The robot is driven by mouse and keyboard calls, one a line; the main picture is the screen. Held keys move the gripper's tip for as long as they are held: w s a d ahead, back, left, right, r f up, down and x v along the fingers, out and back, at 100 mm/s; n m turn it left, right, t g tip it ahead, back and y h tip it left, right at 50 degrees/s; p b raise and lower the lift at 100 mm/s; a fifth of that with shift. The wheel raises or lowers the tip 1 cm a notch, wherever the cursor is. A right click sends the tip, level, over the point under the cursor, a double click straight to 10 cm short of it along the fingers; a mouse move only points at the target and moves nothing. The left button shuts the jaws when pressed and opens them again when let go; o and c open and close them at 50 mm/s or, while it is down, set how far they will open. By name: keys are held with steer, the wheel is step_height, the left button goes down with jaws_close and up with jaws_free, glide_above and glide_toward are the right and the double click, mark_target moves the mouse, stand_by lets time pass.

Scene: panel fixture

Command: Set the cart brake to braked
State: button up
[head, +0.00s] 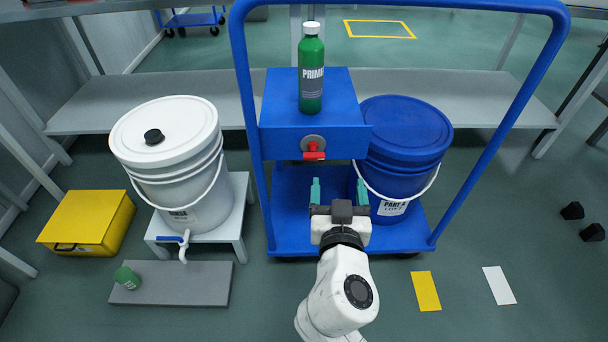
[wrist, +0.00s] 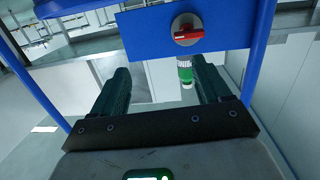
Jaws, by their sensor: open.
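The blue cart (head: 300,235) stands ahead of me with a blue box (head: 275,125) between its posts. On the box's front is a red handle (head: 313,150) on a round grey plate. The handle's bar lies roughly level; no marking is readable, so I cannot tell which setting it is at. The handle also shows in the wrist view (wrist: 188,35), above the space between the fingers. My gripper (head: 339,188) is open and empty, below and slightly right of the handle, apart from it. In the wrist view my gripper's dark green fingers (wrist: 161,68) are spread.
A green PRIMER bottle (head: 312,75) stands on the box. A blue bucket (head: 405,150) sits on the cart's right side. A white bucket (head: 185,185) with a tap stands on a small grey stand at left. A yellow case (head: 85,222) lies beyond. Floor at right is mostly clear.

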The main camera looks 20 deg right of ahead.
mark_target(314, 158)
steer(key=shift+n+t+y, duration=0.3)
steer(key=shift+t+y, duration=0.1)
steer(key=shift+t, duration=0.3)
steer(key=w+b, duration=0.1)
steer(key=w, duration=0.3)
steer(key=w+f+b, duration=0.1)
steer(key=w, duration=0.3)
steer(key=w+b, duration=0.1)
steer(key=w, duration=0.3)
steer(key=shift+a+f, duration=0.15)
steer(key=c, duration=1)
steer(key=shift+o, duration=0.2)
